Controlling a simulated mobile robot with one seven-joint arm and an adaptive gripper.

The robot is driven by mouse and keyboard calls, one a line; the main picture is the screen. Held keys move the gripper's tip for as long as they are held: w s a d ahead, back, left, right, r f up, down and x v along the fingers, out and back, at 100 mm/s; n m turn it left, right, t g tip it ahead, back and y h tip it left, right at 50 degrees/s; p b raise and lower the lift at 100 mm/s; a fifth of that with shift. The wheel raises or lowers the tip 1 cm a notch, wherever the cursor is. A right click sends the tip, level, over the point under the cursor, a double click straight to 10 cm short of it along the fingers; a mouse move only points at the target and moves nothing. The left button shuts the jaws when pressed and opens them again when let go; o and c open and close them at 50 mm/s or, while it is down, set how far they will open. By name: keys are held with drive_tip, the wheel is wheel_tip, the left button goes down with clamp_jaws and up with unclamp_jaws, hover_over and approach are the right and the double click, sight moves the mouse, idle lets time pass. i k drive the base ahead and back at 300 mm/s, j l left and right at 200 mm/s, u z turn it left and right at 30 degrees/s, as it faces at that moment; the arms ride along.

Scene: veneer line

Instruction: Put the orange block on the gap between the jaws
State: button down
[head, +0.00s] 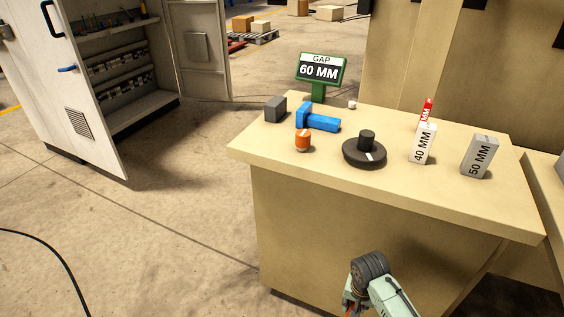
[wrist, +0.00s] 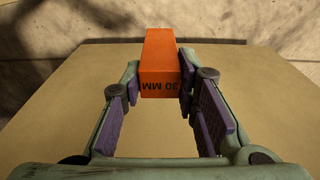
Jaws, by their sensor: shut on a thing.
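In the wrist view, my gripper (wrist: 160,85) is shut on the orange block (wrist: 160,57), which is marked 30 MM, upside down in that view. The fingers press its two sides. In the head view my arm shows at the bottom, with only a sliver of orange (head: 348,309) at its lower left; the fingertips are hidden. The jaws stand at the bench's far left: a dark grey block (head: 275,109) and a blue T-shaped jaw (head: 320,122), with a narrow gap between them. A green sign (head: 320,69) behind reads GAP 60 MM.
The near bench top is clear.

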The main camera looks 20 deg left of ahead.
sight(291, 121)
drive_tip(key=k+j, duration=0.1)
drive_tip(key=j, duration=0.4)
drive_tip(key=k+j, duration=0.1)
drive_tip(key=j, duration=0.4)
drive_tip(key=k+j, duration=0.1)
drive_tip(key=j, duration=0.4)
drive_tip(key=k+j, duration=0.1)
drive_tip(key=j, duration=0.45)
